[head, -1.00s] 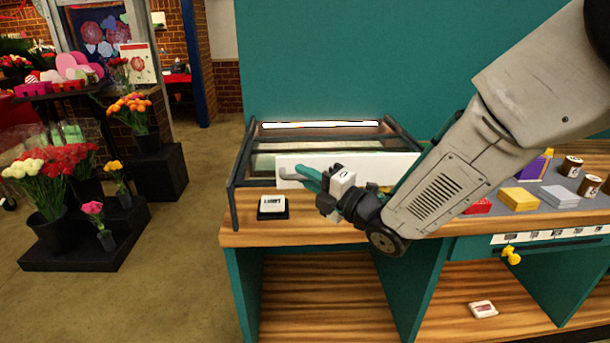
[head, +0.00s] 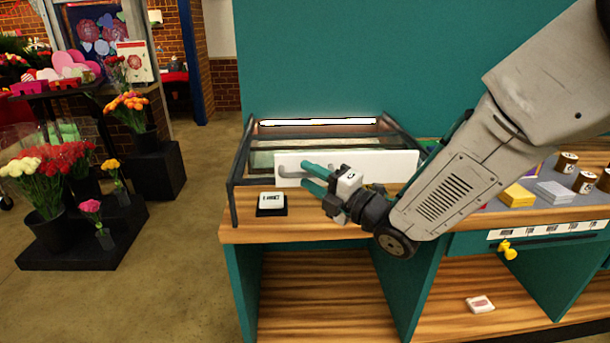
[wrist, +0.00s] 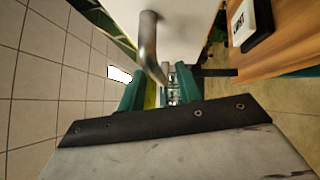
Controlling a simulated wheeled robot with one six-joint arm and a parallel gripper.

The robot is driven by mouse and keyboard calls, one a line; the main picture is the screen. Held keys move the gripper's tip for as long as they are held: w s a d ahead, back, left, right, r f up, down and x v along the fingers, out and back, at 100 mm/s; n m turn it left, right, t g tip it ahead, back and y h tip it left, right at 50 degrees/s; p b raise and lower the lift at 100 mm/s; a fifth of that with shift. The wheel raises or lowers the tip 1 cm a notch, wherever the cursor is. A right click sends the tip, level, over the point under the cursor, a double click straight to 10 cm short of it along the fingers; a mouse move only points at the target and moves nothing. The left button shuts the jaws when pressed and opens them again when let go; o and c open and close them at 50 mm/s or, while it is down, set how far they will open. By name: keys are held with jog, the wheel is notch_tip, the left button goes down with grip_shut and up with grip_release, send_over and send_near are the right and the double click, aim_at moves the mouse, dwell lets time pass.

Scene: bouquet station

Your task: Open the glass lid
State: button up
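The glass case (head: 233,185) stands on the counter at the centre left, with a dark metal frame and a glass top lid (head: 320,133). A white front panel (head: 347,163) carries a grey bar handle (head: 290,173). My gripper (head: 312,177) is in front of the panel, its teal fingers apart and pointing left at the handle. In the wrist view the metal handle (wrist: 150,45) reaches down to the space between the fingertips (wrist: 160,85). I cannot tell whether a finger touches it.
A small white-topped block on a black base (head: 271,203) sits left of my gripper, near the counter's front edge. Yellow (head: 517,195) and grey (head: 555,193) stacks and brown jars (head: 566,162) are on the right. Open floor (head: 190,260) lies left of the counter.

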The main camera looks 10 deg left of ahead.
jog(key=v, duration=0.6)
jog(key=shift+s, duration=0.1)
jog(key=w+d+f+m+h, duration=0.3)
jog(key=d+f+m+h, duration=0.2)
jog(key=f+m+h, duration=0.4)
jog(key=s+d+f+m+g+h, duration=0.25)
jog(key=d+m+h, duration=0.35)
jog(key=d, duration=0.4)
jog(key=s+d+r+m+g+h, duration=0.2)
jog(key=s+d+r+m+g, duration=0.15)
jog(key=s+d+m, duration=0.5)
jog(key=s+d+r+m+g, duration=0.1)
jog(key=s+d+r+m, duration=0.2)
jog(key=s, duration=0.6)
jog(key=s+d+r+m+g, duration=0.1)
jog(key=s+d+r+m, duration=0.2)
jog(key=s+r, duration=0.4)
jog(key=s+m, duration=0.1)
jog(key=s, duration=0.2)
jog(key=shift+m+g, duration=0.3)
jog(key=shift+m, duration=0.05)
